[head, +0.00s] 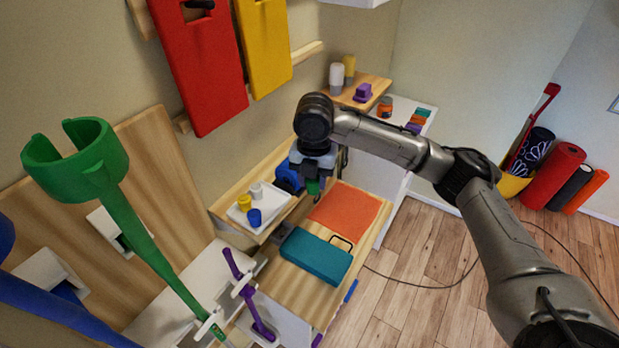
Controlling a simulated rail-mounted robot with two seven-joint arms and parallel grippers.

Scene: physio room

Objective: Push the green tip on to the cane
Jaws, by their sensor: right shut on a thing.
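My right gripper (316,178) points down in the middle of the head view, above the wooden bench between a teal case and a white tray. It is shut on a small green tip (313,187), which shows just below the fingers. A green cane with an open cuff (143,232) slants through the left foreground; its lower end is near the white surface. The green tip is well apart from it. The white tray (237,217) holds a yellow tip (244,202), a blue tip (254,217) and a pale grey tip (257,191). My left gripper is not in view.
The teal case (315,257) and an orange mat (345,212) lie on the bench. Purple handled pieces (244,290) stand beside the green cane's lower end. A blue cane (55,302) crosses the lower left. The wooden floor (430,260) at right is mostly open.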

